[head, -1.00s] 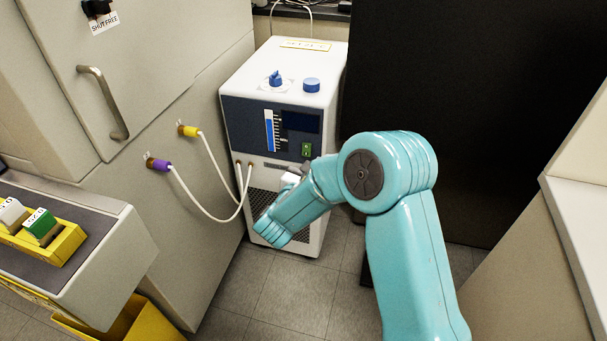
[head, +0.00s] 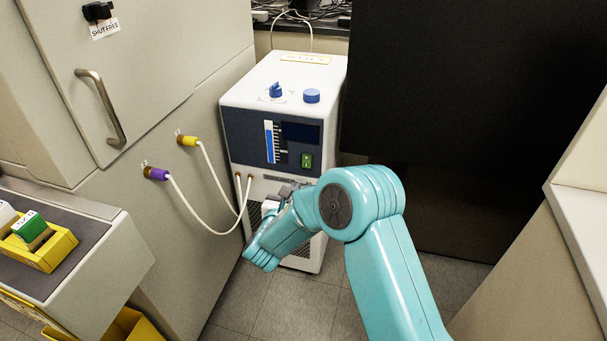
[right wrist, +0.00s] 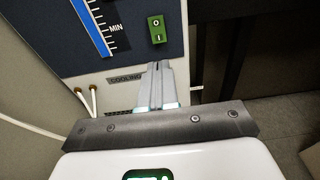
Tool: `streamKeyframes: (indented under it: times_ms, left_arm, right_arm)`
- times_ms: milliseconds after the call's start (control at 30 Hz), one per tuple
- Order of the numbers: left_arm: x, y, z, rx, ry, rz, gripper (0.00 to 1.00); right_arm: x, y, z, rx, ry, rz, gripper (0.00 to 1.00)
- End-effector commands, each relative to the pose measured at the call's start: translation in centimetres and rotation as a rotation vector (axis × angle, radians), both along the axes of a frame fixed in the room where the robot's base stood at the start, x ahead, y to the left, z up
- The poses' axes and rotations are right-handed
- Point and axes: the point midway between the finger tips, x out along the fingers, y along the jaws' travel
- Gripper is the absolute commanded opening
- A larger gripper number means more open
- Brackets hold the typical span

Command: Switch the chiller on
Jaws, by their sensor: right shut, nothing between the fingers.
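The chiller (head: 285,75) is a white box with a dark blue front panel, standing on the floor. Its green rocker switch (head: 306,160) is at the panel's lower right. The switch also shows in the right wrist view (right wrist: 157,30), marked O above and I below. The small display (head: 300,132) looks dark. My right gripper (right wrist: 158,66) is shut and empty, its fingertips just below the switch in that view; contact is not visible. In the head view, my right arm partly hides the chiller's lower front. My left gripper is not in view.
Two white hoses run from the chiller's front to a yellow fitting (head: 187,140) and a purple fitting (head: 156,174) on the grey cabinet (head: 185,55). A blue knob (head: 276,91) and blue cap (head: 312,96) sit on top. A black cabinet (head: 430,90) stands at right.

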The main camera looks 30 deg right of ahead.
Motion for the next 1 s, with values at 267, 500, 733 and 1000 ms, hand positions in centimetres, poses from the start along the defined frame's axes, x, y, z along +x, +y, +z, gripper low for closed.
streamKeyframes:
  times_ms: [267, 500, 733, 1000]
  left_arm:
    - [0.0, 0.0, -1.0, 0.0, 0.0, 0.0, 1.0]
    - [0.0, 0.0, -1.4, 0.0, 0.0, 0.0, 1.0]
    - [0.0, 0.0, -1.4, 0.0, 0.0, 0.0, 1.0]
    - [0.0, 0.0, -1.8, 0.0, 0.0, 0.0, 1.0]
  right_arm:
    - [3.7, -4.5, -0.9, 0.0, -0.001, -0.003, 0.0]
    - [5.6, -6.7, -1.2, 0.0, 0.0, -0.001, 0.0]
    - [5.9, -7.0, -1.2, 0.0, 0.0, 0.001, 0.0]
    - [6.0, -7.1, -1.4, 0.0, -0.001, 0.0, 0.0]
